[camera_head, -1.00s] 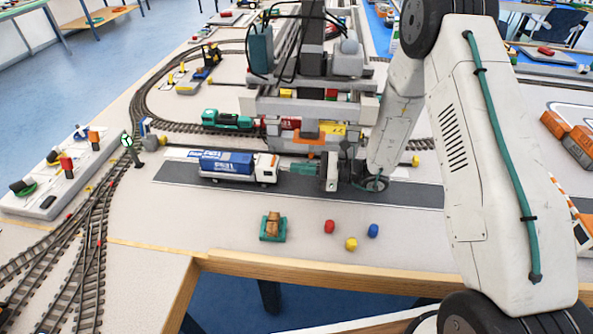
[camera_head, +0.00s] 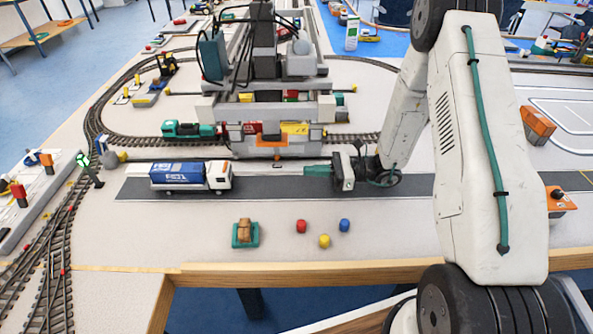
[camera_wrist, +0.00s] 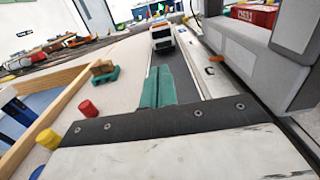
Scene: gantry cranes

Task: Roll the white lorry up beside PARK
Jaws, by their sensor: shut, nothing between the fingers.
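The white lorry (camera_head: 220,177), with a white cab and a blue container, stands upright on the dark road strip left of centre. Its cab points right, towards my gripper. A pale marking (camera_head: 137,169) lies at the road's far edge by the lorry's rear, partly hidden behind it; I cannot read PARK on it. My gripper (camera_head: 313,170) is shut and empty, low over the road to the right of the lorry, with a clear gap between them. In the wrist view the teal fingertips (camera_wrist: 157,88) are together and point along the road at the lorry's cab (camera_wrist: 162,38).
The grey gantry crane (camera_head: 265,110) stands just behind the road. A teal tray (camera_head: 245,235) with brown cargo and red (camera_head: 301,226), yellow (camera_head: 324,241) and blue (camera_head: 344,225) pieces lie in front. Railway track (camera_head: 60,245) is at the left. The road between lorry and gripper is clear.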

